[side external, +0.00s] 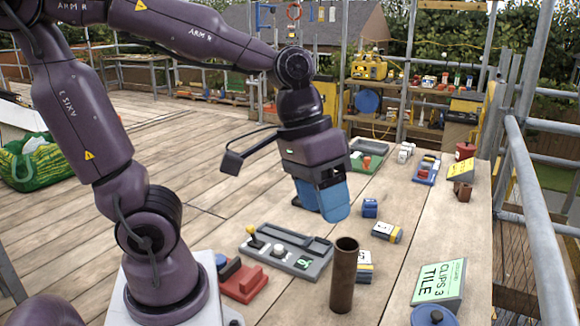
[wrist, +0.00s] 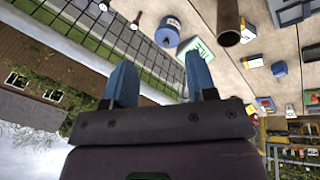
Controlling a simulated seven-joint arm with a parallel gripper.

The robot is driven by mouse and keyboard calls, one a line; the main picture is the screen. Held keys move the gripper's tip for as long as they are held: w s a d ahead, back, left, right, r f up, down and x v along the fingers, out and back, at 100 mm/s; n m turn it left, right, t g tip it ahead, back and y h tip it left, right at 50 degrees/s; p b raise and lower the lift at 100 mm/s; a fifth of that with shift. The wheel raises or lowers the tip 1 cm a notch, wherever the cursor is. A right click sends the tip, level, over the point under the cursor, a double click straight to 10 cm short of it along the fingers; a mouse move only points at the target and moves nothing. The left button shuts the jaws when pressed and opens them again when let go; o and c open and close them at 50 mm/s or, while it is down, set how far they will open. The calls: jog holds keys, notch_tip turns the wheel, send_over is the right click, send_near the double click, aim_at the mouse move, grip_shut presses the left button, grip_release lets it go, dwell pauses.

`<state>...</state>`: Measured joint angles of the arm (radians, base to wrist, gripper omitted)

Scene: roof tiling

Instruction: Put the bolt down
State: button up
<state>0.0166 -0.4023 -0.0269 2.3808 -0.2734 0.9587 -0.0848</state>
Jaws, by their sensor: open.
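My gripper (side external: 322,202) is above the right part of the wooden deck table, its blue fingers pointing down. In the wrist view its two blue fingers (wrist: 160,82) stand apart, with nothing seen between them. I cannot pick out a bolt for certain in either view. A small blue block (side external: 370,208) lies on the table just right of the fingers in the side view; it also shows in the wrist view (wrist: 279,69). Whether the fingers touch the table is unclear.
A grey tray (side external: 262,262) with small parts, a red block (side external: 243,283) and an upright brown pipe (side external: 344,275) stand nearby. A box with a yellow end (side external: 386,232) lies beyond the pipe. A green sign (side external: 437,282) and blue round container (side external: 433,316) are at the front right. Scaffold rails border the right.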

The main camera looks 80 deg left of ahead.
jog(key=s+a+r+m+t+y, duration=0.2)
jog(key=s+a+r+t, duration=0.1)
jog(key=a, duration=0.2)
jog(key=shift+s+y, duration=0.15)
jog(key=shift+y, duration=0.15)
jog(key=shift+d, duration=0.1)
dwell(0.8)
